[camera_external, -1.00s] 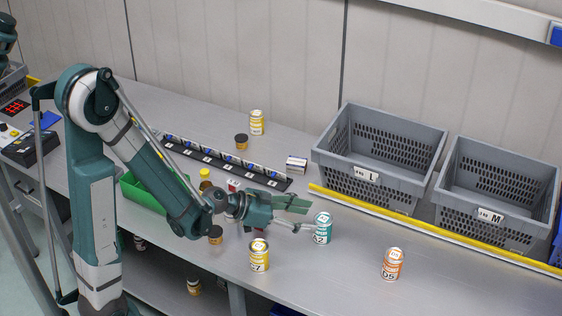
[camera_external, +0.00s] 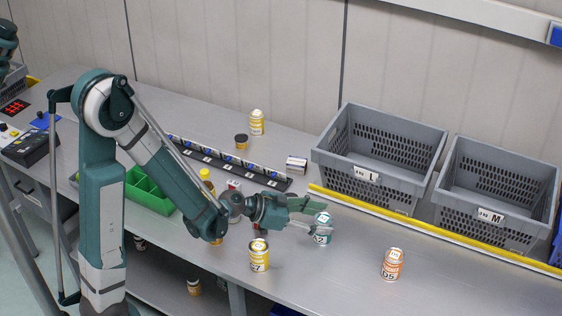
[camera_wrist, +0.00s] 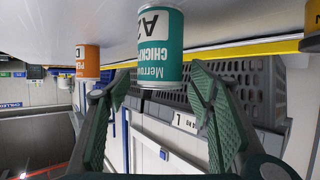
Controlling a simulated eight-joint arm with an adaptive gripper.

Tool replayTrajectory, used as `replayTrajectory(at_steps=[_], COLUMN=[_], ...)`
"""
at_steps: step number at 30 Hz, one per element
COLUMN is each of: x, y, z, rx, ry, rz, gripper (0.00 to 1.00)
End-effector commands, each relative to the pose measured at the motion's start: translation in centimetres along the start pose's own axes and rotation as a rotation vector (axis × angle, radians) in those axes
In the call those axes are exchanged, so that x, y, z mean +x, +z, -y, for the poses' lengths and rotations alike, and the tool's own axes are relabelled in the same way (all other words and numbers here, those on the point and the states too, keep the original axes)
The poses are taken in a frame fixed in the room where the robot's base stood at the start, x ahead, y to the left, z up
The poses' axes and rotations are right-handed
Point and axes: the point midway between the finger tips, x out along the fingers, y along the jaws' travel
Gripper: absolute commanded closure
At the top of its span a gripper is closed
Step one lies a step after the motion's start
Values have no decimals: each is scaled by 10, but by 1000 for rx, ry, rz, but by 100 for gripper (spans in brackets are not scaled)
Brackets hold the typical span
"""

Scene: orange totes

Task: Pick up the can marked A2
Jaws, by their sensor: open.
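The teal can marked A2 (camera_external: 322,235) stands upright on the grey bench in the external view. In the wrist view the same teal can (camera_wrist: 160,50) appears upside down, with part of its A2 label showing. My gripper (camera_external: 320,217) is open, with its fingers reaching to the can and one finger overlapping it in the external view. In the wrist view the fingers of my gripper (camera_wrist: 155,80) are spread, with the can between and beyond their tips. I cannot tell whether either finger touches it.
A yellow can (camera_external: 259,255) stands in front of my gripper, and an orange can (camera_external: 393,264) stands to the right. Grey crates L (camera_external: 345,166) and M (camera_external: 462,206) stand behind a yellow strip (camera_external: 400,225). A green tray (camera_external: 150,192) is near my arm.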

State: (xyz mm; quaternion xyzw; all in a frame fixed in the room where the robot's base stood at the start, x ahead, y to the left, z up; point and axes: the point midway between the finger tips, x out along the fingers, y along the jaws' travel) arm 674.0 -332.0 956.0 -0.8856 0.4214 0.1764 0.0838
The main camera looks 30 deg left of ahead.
Motion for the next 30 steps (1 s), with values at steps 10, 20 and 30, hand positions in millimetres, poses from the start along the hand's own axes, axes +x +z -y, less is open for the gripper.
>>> replayTrajectory(at_steps=[10, 20, 30], x=[10, 10, 10], y=[0, 0, -1], z=[0, 0, 0], rx=[0, 0, 0], ry=[0, 0, 0], rz=[0, 0, 0], gripper=[47, 47, 82])
